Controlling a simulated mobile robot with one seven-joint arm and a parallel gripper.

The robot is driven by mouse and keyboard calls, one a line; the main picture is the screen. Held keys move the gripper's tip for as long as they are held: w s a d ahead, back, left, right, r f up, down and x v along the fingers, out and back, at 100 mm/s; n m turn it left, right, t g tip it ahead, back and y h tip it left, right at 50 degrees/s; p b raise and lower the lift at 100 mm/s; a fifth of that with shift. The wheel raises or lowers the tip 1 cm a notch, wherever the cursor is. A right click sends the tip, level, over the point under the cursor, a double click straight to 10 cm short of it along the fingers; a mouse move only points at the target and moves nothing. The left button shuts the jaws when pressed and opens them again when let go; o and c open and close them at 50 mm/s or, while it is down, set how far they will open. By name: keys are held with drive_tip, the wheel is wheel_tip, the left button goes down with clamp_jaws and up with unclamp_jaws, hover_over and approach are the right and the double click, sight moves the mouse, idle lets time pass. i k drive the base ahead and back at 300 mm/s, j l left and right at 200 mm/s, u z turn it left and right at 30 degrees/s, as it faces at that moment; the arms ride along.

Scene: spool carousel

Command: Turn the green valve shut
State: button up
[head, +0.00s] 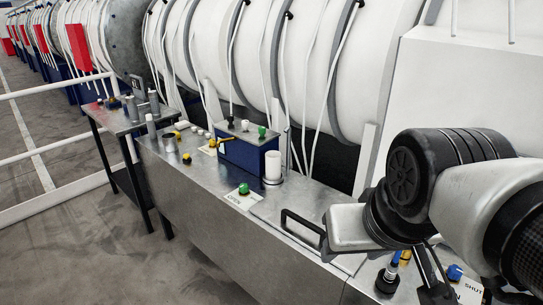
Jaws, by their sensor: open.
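A green knob (244,189) sits on a white plate marked "OPEN" on the steel bench top, near its front edge. A second green knob (262,132) stands on top of a blue box (250,158) further back. I cannot tell which of them is the green valve, or how far either is turned. My gripper (463,291) is open at the lower right, partly cut off by the frame's edge and apart from both green knobs. It is over a blue knob (454,272) and a white label (470,291) marked "SHUT".
A black handle (303,229) stands up from the bench (220,218) between the front green knob and my arm. A white cup (272,167) stands beside the blue box. Yellow knobs and grey cylinders sit further left. Large white tanks (320,60) rise behind.

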sight(243, 188)
drive_tip(key=i+j+u, duration=0.25)
drive_tip(key=i+j, duration=0.9)
drive_tip(key=j, duration=0.15)
